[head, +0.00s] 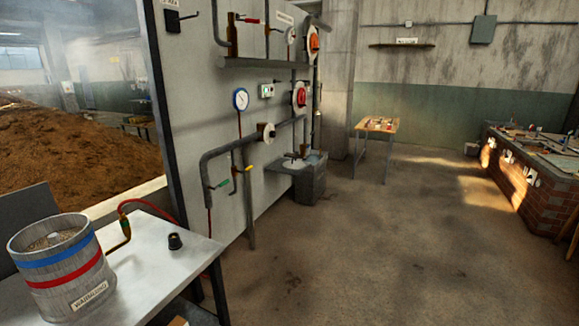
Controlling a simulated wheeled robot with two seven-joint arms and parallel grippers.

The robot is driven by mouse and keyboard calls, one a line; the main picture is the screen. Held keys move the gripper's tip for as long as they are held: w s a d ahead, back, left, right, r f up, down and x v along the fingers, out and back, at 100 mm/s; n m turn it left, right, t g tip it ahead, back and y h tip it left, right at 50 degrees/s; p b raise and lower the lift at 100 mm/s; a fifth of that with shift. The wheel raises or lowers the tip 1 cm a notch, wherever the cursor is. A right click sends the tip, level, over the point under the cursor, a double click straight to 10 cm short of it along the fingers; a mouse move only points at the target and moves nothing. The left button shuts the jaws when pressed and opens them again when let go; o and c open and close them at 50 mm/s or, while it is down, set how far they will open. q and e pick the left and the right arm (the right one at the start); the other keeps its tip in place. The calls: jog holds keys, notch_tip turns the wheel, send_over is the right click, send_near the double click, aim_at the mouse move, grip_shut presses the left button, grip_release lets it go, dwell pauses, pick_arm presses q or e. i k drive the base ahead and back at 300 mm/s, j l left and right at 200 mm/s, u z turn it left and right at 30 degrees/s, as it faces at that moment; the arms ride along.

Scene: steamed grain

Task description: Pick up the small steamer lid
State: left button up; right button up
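A grey metal drum (62,270) with a blue band, a red band and a label stands upright at the left end of the metal table (150,275). Its rim is raised, and a pale round piece (54,238) shows inside its top. I cannot tell whether that piece is the small steamer lid. A small black knob-like object (174,241) sits on the table to the right of the drum; I cannot tell whether it belongs to a lid. Neither of my grippers is in view.
A red hose with a brass-coloured fitting (122,228) rises behind the drum. A wall panel with pipes, valves and gauges (240,99) stands behind the table. A small wooden-topped table (377,124) and a brick counter (525,185) stand farther off. The middle floor is clear.

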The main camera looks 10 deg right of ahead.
aim_at(292, 165)
jog(key=i+l+z, duration=0.2)
jog(key=i, duration=0.2)
jog(key=i+l+z, duration=0.3)
jog(key=i, duration=1.05)
jog(key=i+z, duration=0.25)
jog(key=i, duration=1.15)
